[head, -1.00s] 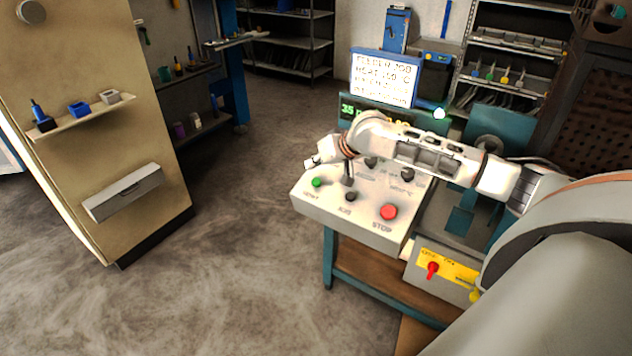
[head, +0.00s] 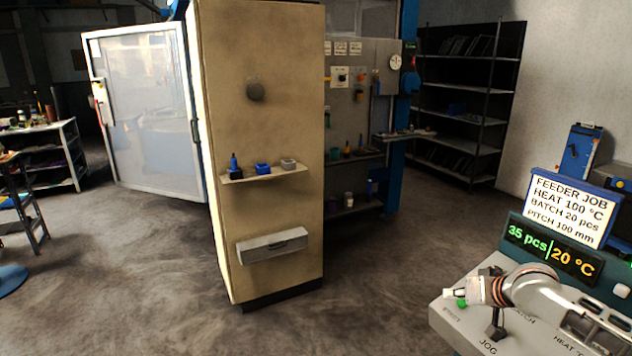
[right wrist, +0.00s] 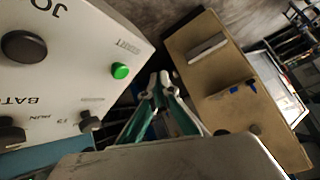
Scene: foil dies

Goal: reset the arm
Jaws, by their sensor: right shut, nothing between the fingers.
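My right gripper (head: 455,293) is shut and empty. In the head view it hovers over the left part of the white control panel (head: 455,332), with the wrist coming in from the right. In the right wrist view the gripper's fingertips (right wrist: 160,76) are together, with nothing between them, beside the panel's edge near the green button (right wrist: 120,71). My right arm (head: 540,292) covers part of the panel's knobs and lettering. My left gripper is in no view.
A job sign (head: 567,207) and a lit display (head: 550,250) reading 35 pcs and 20 °C stand behind the panel. A beige cabinet (head: 285,110) with a small shelf (head: 264,173) stands mid-view. Open grey floor lies between cabinet and panel.

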